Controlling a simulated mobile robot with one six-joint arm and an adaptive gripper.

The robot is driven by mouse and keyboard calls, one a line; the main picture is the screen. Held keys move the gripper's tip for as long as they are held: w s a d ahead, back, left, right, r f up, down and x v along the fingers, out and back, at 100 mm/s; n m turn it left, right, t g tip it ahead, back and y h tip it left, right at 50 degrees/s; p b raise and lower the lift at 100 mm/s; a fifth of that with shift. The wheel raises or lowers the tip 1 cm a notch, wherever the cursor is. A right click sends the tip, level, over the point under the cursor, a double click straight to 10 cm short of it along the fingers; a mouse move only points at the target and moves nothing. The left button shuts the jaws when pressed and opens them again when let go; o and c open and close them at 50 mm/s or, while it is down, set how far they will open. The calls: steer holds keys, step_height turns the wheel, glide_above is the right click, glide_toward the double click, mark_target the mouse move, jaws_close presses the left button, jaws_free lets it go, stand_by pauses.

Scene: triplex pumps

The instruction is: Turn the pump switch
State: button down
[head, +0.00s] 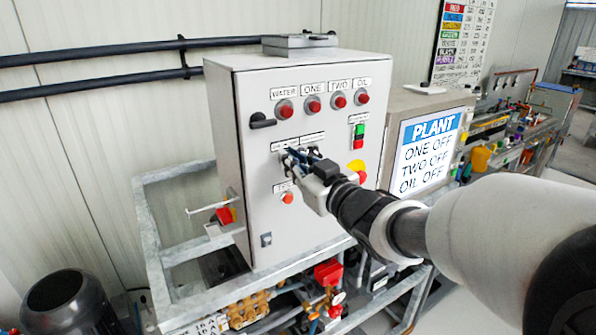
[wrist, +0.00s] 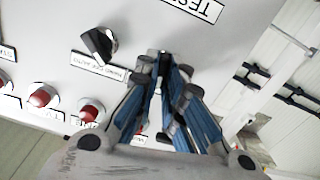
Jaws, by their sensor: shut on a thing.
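The grey control cabinet (head: 225,130) has two labelled switch positions at mid-front, below a row of red lamps. My gripper (head: 288,158) is at the left one, with its fingertips at the panel face. In the wrist view its blue-sided fingers (wrist: 163,68) are closed together on the pump switch there, which the fingers almost wholly hide. I cannot tell which way that switch points. The other black rotary switch (wrist: 98,43), with a hand-off-auto label beside it, is free and beside the fingers in the wrist view. My gripper hides it in the head view.
Red lamps (head: 312,104) and a black handle (head: 262,121) are above my gripper. A red button (head: 288,198) is just below, and a yellow-backed emergency stop (head: 356,170) is to the right. Pipework lies below the cabinet.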

steer(key=shift+s+a+f+n+b, duration=0.1)
steer(key=shift+f+n+b, duration=0.05)
steer(key=shift+n+b, duration=2.95)
steer(key=shift+n+p, duration=0.35)
steer(key=shift+n, duration=0.15)
steer(key=c, duration=1.7)
jaws_free()
steer(key=v, duration=1.2)
